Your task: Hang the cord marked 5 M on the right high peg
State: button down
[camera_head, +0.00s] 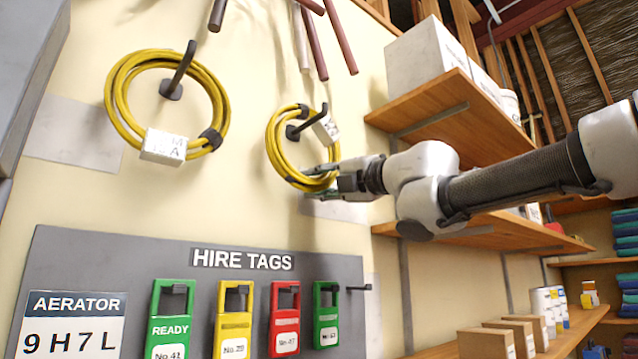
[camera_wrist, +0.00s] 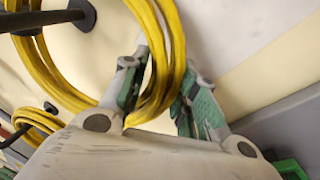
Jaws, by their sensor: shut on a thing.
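A small yellow cord coil (camera_head: 272,146) is at the right high peg (camera_head: 308,125). The dark peg shows inside the ring, its arm crossing in front of the coil's upper right. My gripper (camera_head: 322,182) is shut on the coil's lower right side. In the wrist view the coil (camera_wrist: 160,30) passes between my green-padded fingers (camera_wrist: 155,105), and the peg (camera_wrist: 45,18) shows at upper left. A white tag (camera_head: 326,128) is on the coil at the peg; I cannot read its length mark. A dark tie is at the coil's top.
A larger yellow coil (camera_head: 118,90) with a white tag (camera_head: 163,147) hangs on the left high peg (camera_head: 180,72). Below is the grey HIRE TAGS board (camera_head: 140,262) with several coloured tags. Wooden shelves (camera_head: 455,110) with boxes stand at right. Tool handles hang above.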

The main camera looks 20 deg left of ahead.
jog(key=c, duration=1)
grip_release()
jog(key=shift+r, duration=0.1)
jog(key=shift+c, duration=0.2)
jog(key=shift+d, duration=0.1)
jog(key=v, duration=1.1)
jog(key=shift+s+d, duration=0.15)
jog(key=shift+d, duration=0.2)
